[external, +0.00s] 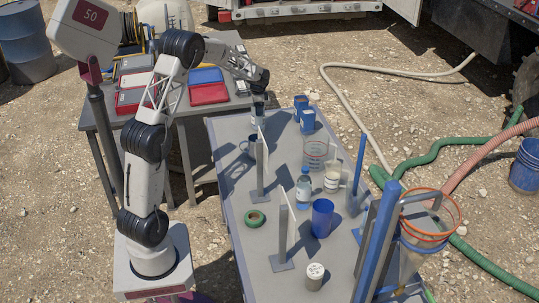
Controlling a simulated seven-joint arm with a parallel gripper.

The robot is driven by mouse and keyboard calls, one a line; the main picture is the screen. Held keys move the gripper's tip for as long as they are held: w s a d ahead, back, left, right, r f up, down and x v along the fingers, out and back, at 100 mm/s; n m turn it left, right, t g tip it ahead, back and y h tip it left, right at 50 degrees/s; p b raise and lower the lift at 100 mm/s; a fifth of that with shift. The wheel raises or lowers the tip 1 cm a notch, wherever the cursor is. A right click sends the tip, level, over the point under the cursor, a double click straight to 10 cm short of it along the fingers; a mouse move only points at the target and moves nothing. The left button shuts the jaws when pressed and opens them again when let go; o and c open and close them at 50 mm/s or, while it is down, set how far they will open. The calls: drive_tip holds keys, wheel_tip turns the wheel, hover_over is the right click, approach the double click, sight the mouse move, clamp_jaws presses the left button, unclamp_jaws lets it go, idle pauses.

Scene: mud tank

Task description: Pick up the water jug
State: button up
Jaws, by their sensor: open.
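A clear jug (315,155) with red markings stands upright near the middle of the table; it looks most like the water jug. A smaller clear vessel with pale contents (333,178) stands just in front of it. My gripper (258,103) hangs over the far left part of the table, pointing down, to the left of the jug and farther back. It is open and apart from the jug. A pale blue-and-white item shows right below the fingers; I cannot tell if they touch it.
A grey upright plate stand (260,168) stands between my arm and the jug, with a second one (283,240) nearer. A blue-capped bottle (303,188), blue cup (322,218), green tape roll (255,219) and blue boxes (307,120) crowd the table. A tall blue post (360,160) stands right.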

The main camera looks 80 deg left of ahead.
idle(0.3)
drive_tip(key=shift+w+d+f, duration=0.1)
drive_tip(key=shift+f, duration=2.5)
drive_tip(key=c, duration=1.3)
drive_tip(key=shift+r, duration=0.35)
